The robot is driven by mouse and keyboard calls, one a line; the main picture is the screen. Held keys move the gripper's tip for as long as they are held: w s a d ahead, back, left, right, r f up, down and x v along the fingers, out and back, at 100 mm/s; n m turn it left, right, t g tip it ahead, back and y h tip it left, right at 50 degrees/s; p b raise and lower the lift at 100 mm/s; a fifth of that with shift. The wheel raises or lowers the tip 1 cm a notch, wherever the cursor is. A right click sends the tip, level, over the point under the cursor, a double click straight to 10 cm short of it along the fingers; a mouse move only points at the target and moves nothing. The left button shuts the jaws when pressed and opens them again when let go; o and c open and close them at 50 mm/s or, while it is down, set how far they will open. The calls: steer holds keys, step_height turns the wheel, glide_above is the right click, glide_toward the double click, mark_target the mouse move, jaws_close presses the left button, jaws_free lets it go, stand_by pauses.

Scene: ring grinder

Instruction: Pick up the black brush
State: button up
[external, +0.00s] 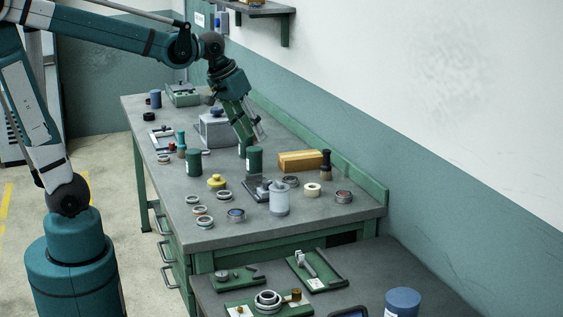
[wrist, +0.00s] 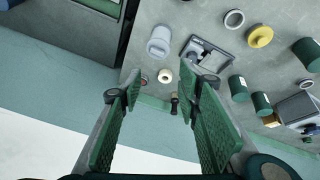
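The black brush (external: 326,160), a small upright piece with a dark top and brownish lower part, stands near the back right of the workbench, by the end of a wooden block. In the wrist view the likely black brush (wrist: 174,104) is a small dark shape seen between my fingers, near the bench's green back edge. My gripper (external: 250,138) is above the bench, left of the brush and apart from it. In the wrist view my gripper (wrist: 160,88) has its two green pads wide apart with nothing held between them.
The wooden block (external: 301,160) lies left of the brush. A cream roll (external: 312,190), a grey jar (external: 279,199) and green cans (external: 194,163) stand nearby. A green ledge (external: 345,178) and wall run behind. A second table (external: 350,255) holds trays in front.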

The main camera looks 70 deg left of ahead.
steer(key=w+a+r+n+g+p, duration=0.1)
steer(key=w+a+r+n+p, duration=0.2)
steer(key=w, duration=0.7)
steer(key=n+g+p, duration=0.4)
steer(key=n+p, duration=0.3)
steer(key=p, duration=0.3)
glide_above(327, 150)
steer(key=f, duration=1.4)
steer(key=shift+s+d+f, duration=0.2)
steer(key=shift+s, duration=0.05)
steer(key=shift+w+a+f, duration=0.15)
steer(key=shift+a+f, duration=0.05)
steer(key=shift+f, duration=0.15)
steer(key=shift+f, duration=0.1)
steer(key=shift+f, duration=1.2)
steer(key=shift+f, duration=0.1)
